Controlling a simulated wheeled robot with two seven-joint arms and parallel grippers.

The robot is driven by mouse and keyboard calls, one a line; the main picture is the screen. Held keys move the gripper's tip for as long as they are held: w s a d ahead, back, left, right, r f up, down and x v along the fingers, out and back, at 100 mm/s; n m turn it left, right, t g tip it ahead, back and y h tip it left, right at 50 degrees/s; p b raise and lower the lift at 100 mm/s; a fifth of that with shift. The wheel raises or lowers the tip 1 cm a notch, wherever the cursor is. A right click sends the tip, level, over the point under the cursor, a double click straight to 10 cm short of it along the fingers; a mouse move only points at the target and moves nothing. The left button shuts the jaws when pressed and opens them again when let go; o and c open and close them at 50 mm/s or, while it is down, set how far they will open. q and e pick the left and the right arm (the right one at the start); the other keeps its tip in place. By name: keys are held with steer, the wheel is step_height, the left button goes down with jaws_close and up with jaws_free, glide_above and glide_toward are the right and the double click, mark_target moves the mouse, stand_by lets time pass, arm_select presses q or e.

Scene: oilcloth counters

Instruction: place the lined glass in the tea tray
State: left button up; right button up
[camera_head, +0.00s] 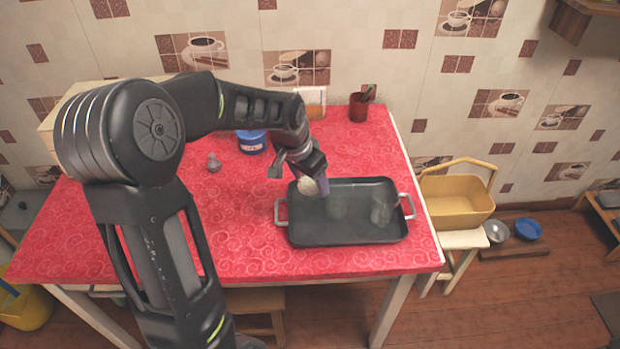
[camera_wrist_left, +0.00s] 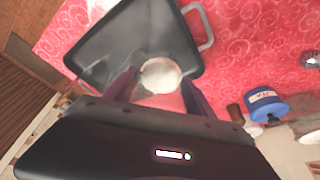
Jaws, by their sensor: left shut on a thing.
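The tea tray (camera_head: 365,235) is a dark rectangular tray with metal handles on the red table; it also shows in the left wrist view (camera_wrist_left: 102,52). My left gripper (camera_head: 316,187) is at the tray's back left corner, shut on a pale, see-through glass (camera_head: 307,187). The glass shows round between the fingers in the left wrist view (camera_wrist_left: 160,76), over the tray's edge area. Its lines are too blurred to make out, and I cannot tell how high it is above the tray. Clear glassware (camera_head: 382,208) stands in the tray's right part; a fainter glass shape (camera_head: 338,206) shows near its middle. My right gripper is out of view.
A blue tin (camera_head: 251,141) and a small greyish item (camera_head: 213,163) are on the table left of the tray. A red cup (camera_head: 359,106) stands at the back. A yellow basket (camera_head: 455,198) is on a stool to the right. The table's front left is clear.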

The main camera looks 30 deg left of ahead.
arm_select(q)
steer(key=shift+f+b, duration=0.35)
steer(key=shift+f, duration=0.1)
steer(key=shift+s, duration=0.15)
steer(key=o, duration=1.4)
steer(key=shift+f, duration=0.15)
steer(key=o, duration=0.4)
steer(key=shift+s+d+f, duration=0.1)
steer(key=shift+s+f, duration=0.05)
steer(key=shift+r+p, duration=0.45)
steer(key=shift+r, duration=0.5)
steer(key=v, duration=1.1)
steer(key=shift+r, duration=0.4)
